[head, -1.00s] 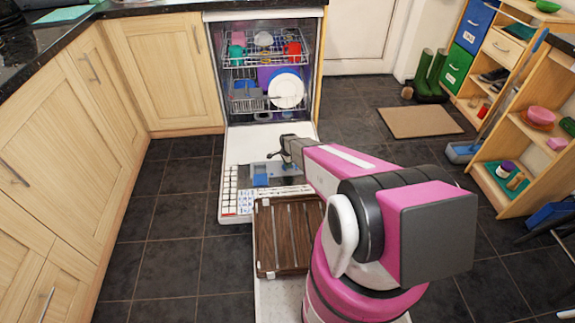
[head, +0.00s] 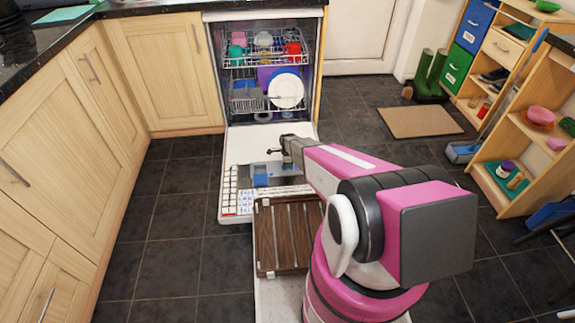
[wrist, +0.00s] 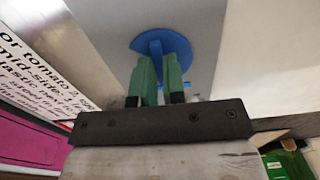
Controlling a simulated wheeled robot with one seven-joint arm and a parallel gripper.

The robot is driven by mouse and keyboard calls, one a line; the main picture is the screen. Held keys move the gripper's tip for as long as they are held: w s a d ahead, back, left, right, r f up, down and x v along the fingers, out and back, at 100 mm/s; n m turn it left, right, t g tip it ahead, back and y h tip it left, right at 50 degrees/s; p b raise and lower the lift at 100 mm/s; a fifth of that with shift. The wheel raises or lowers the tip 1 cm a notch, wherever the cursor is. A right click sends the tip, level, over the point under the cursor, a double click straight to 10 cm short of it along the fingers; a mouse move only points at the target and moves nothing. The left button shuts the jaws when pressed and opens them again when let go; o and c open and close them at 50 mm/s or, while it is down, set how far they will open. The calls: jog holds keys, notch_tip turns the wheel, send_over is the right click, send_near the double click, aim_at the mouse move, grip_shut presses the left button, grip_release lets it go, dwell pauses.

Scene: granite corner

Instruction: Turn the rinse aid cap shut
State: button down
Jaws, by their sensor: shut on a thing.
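The rinse aid cap (wrist: 180,46) is a blue disc with a raised grip bar, set in the grey dispenser panel (wrist: 203,15). In the wrist view, my gripper (wrist: 158,66) has its two green fingers shut on the cap's bar, one on each side. The fingers hide the near part of the cap. In the head view, my gripper (head: 278,153) reaches down over the dispenser panel (head: 284,170) on the lowered dishwasher door (head: 244,150). The cap is too small to make out clearly there.
A blue piece (head: 260,181) sits at the dispenser's left. A printed label (head: 262,202) lies along the door's edge. A slatted brown wooden piece (head: 288,236) is in front. Loaded racks (head: 262,104) stand inside the dishwasher. Floor is clear at left.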

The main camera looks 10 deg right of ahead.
jog(key=c, duration=1.2)
grip_release()
jog(key=shift+r, duration=0.15)
notch_tip(320, 180, up, 11)
jog(key=shift+f, duration=0.2)
jog(key=s+d+r+n, duration=0.3)
jog(key=s+r+n, duration=0.6)
jog(key=s+r, duration=0.4)
jog(key=s+d+r+n, duration=0.4)
jog(key=s+r+n, duration=0.5)
jog(key=s+r, duration=0.4)
notch_tip(320, 180, up, 3)
jog(key=shift+s+d+r, duration=0.1)
jog(key=shift+s+d, duration=0.15)
